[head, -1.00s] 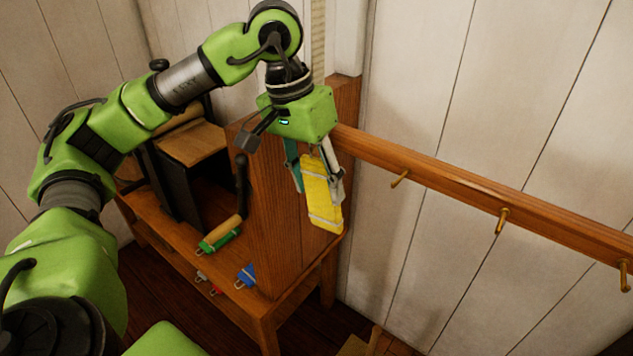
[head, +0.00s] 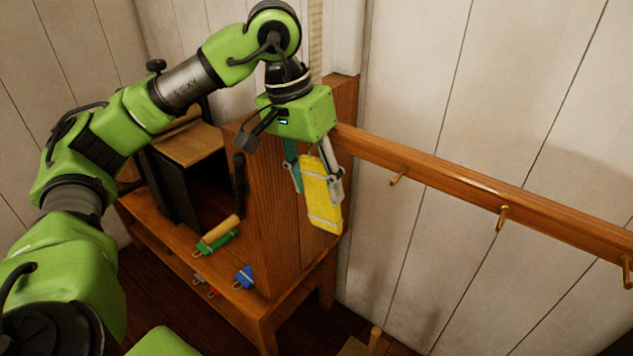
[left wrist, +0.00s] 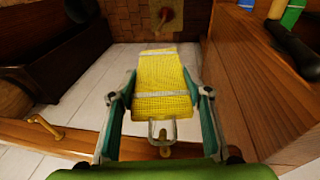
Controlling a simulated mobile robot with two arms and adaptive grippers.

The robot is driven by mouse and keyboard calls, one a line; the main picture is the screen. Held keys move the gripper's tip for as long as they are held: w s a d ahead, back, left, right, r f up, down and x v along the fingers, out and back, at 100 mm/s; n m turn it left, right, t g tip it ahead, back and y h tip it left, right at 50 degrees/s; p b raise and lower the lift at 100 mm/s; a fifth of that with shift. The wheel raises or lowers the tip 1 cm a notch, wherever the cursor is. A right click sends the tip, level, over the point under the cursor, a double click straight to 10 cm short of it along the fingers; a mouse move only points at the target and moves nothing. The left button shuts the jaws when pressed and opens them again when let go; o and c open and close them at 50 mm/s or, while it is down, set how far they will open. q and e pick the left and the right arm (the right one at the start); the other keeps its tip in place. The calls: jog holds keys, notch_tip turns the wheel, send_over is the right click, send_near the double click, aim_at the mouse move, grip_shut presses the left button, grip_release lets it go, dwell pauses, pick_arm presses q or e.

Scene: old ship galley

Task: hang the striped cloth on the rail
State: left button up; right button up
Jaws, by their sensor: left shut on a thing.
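The yellow cloth with pale stripes (head: 322,197) hangs folded in my left gripper (head: 317,182), whose fingers hold it from both sides. In the left wrist view, the cloth (left wrist: 158,80) lies between the shut fingers (left wrist: 160,98), with a metal loop (left wrist: 162,130) at its near end. The wooden rail (head: 450,185) runs along the white wall and carries brass pegs (head: 503,217). The cloth is at the rail's left end, beside the wooden end panel. In the left wrist view, a brass peg (left wrist: 165,150) shows by the loop; whether they touch I cannot tell. My right gripper is out of view.
A wooden bench (head: 265,306) with a tall end panel (head: 272,215) stands below left. Green (head: 218,243) and blue (head: 244,277) bundles lie on it, with smaller clips nearby. The wall right of the cloth is clear apart from the rail and pegs.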

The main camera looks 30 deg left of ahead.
pick_arm(q)
jog(key=o, duration=1.2)
jog(key=v, duration=1.2)
